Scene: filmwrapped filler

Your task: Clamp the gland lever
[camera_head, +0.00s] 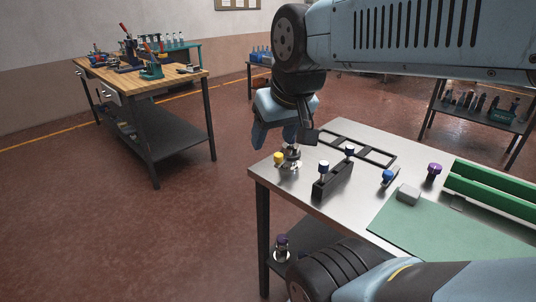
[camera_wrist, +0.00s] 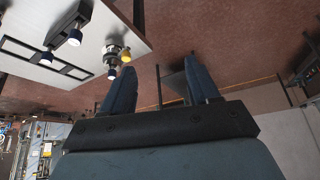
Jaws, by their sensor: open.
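A small round metal fitting (camera_head: 291,158) stands near the far left corner of the steel table (camera_head: 320,205). A yellow knob (camera_head: 278,158) sits at its left side; I take this to be the gland lever, but its shaft is too small to make out. My gripper (camera_head: 273,136) is open and empty, pointing down just above and left of the fitting. In the wrist view the fitting (camera_wrist: 115,52) and the yellow knob (camera_wrist: 126,57) lie beyond the left finger, outside the gap between the fingers (camera_wrist: 161,82). No contact shows.
A blue-capped part (camera_head: 389,177), a purple knob (camera_head: 433,171), a grey block (camera_head: 408,195) and green rails (camera_head: 490,190) are farther right.

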